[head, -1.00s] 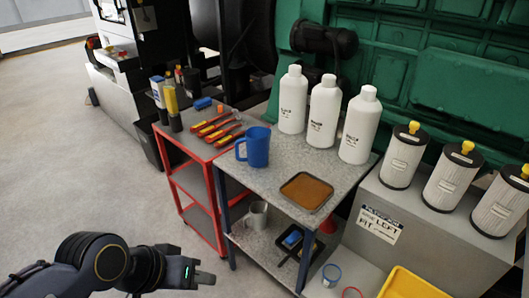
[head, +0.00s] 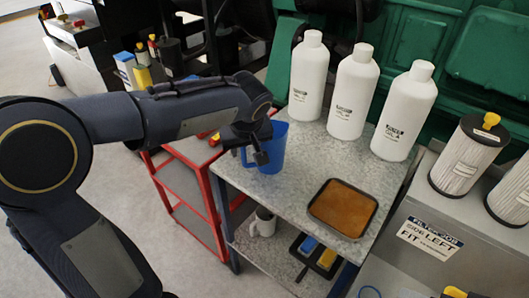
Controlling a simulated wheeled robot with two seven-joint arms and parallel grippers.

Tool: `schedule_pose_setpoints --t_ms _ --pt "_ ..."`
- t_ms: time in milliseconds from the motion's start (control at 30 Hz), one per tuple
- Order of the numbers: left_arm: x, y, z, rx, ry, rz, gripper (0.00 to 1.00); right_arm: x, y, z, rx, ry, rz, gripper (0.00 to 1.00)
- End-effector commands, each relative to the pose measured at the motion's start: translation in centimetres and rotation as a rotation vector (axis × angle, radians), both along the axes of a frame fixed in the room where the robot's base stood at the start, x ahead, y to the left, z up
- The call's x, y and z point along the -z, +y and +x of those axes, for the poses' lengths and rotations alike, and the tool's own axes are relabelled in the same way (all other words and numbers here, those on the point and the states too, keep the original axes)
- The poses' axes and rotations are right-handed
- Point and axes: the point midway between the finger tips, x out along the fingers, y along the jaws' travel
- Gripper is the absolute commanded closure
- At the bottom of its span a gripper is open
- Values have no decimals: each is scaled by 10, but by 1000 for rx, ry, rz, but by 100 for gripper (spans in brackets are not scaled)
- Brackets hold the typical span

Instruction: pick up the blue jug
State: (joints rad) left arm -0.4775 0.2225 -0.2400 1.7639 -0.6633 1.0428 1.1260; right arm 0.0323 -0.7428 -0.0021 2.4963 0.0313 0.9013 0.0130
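The blue jug (head: 276,148) stands upright on the grey speckled top of the cart (head: 305,172), near its left edge. My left arm reaches across from the left, and my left gripper (head: 256,150) points down at the jug's left, handle side. It overlaps the jug in the picture and covers part of its rim, side and handle. I cannot tell whether the fingers touch the handle or whether they are open or shut. My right gripper is not in view.
Three white bottles (head: 351,92) stand behind the jug. A tray with an orange-brown surface (head: 342,208) lies to its right. A red cart (head: 180,182) with tools adjoins on the left. A grey mug (head: 263,222) stands on the lower shelf. Filters (head: 466,155) stand at the right.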

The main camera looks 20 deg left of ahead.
Motion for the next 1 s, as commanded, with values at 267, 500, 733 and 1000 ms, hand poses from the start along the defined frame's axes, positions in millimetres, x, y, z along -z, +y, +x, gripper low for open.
schedule_pose_setpoints --t_ms 267,500,733,1000 --pt "38 9 12 -1 4 0 61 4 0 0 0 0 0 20" --pt "45 10 15 0 0 -1 61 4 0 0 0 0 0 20" --pt "45 10 15 0 0 -1 80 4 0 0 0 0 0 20" --pt "44 10 15 1 1 -2 100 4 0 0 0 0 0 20"
